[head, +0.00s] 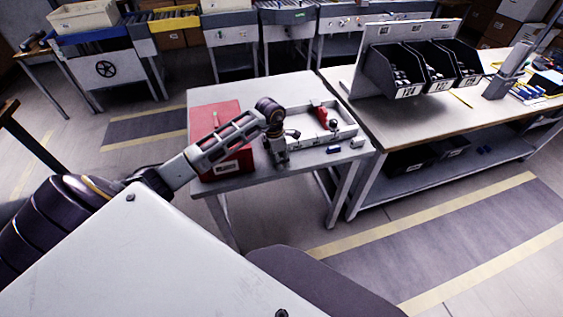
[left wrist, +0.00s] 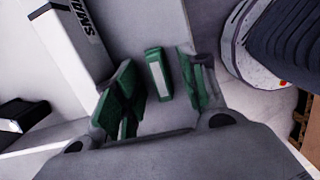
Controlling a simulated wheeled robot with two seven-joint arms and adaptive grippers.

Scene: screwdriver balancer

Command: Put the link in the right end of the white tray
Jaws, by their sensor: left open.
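The white tray (head: 345,134) stands on the grey table, with a red item (head: 320,114) and a dark round-topped item (head: 333,124) in it. My left gripper (head: 281,158) points down beside the tray's left end. In the left wrist view the left gripper (left wrist: 158,92) is open, with green inner pads. A small green block with a pale face (left wrist: 158,75), perhaps the link, shows between the fingertips with gaps on both sides. The block cannot be made out in the head view. My right gripper is not in view.
A red box (head: 225,160) stands left of my gripper on the table (head: 208,97). Small pieces (head: 334,150) lie in front of the tray. A workbench (head: 440,115) with black bins (head: 395,75) adjoins on the right. A white lettered wall (left wrist: 65,45) shows in the wrist view.

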